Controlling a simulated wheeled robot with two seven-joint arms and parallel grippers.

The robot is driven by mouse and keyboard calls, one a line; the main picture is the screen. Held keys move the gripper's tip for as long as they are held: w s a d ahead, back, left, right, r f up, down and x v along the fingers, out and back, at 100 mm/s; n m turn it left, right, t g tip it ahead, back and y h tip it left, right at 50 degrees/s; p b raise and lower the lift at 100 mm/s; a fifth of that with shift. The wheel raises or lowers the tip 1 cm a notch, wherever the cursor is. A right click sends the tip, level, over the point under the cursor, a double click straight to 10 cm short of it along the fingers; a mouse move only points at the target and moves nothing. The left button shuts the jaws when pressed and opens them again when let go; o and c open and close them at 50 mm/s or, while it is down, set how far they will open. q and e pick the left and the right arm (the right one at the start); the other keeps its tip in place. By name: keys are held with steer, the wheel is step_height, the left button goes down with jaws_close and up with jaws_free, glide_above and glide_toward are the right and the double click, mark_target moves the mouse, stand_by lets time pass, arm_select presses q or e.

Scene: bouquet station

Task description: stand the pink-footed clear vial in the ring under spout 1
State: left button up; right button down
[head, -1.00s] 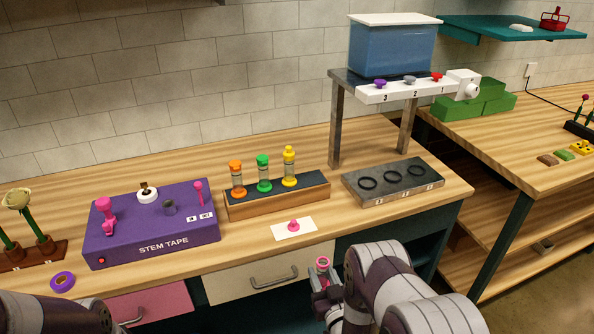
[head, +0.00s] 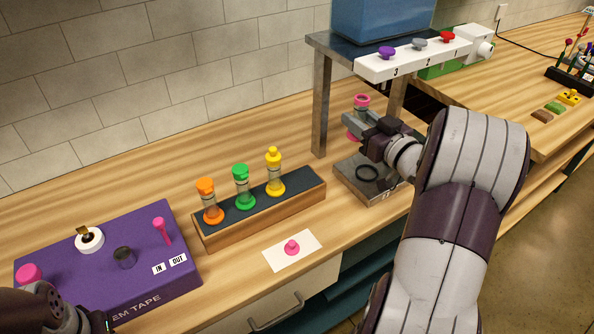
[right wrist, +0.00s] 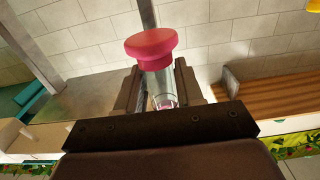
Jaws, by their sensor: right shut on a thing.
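The clear vial (head: 357,116) is in my right gripper (head: 360,119), roughly upright, with pink showing at its top and bottom in the head view. In the right wrist view, a pink end piece (right wrist: 151,46) and the clear body (right wrist: 162,92) show between the fingers. My right gripper is shut on the vial and holds it above the back of the metal ring plate (head: 345,168). One dark ring (head: 367,173) shows; my right arm hides the rest. Spout 1, with the red tap (head: 447,37), is to the right of the vial.
The stand's front post (head: 321,105) is just left of the held vial. A wooden rack (head: 265,217) with orange, green and yellow vials stands left of the plate. A purple stem tape box (head: 115,265) and a white card (head: 277,256) with a pink piece are on the counter.

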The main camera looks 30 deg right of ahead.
steer(key=w+a+f, duration=0.1)
steer(key=a+f, duration=0.1)
steer(key=a, duration=0.1)
steer(key=w+a+f, duration=0.1)
steer(key=a+f, duration=0.1)
steer(key=a, duration=0.2)
steer(key=w+a+f, duration=0.2)
steer(key=a+f, duration=0.1)
steer(key=a, duration=0.1)
steer(key=shift+w, duration=0.1)
steer(key=shift+f, duration=2.05)
steer(key=c, duration=0.7)
jaws_free()
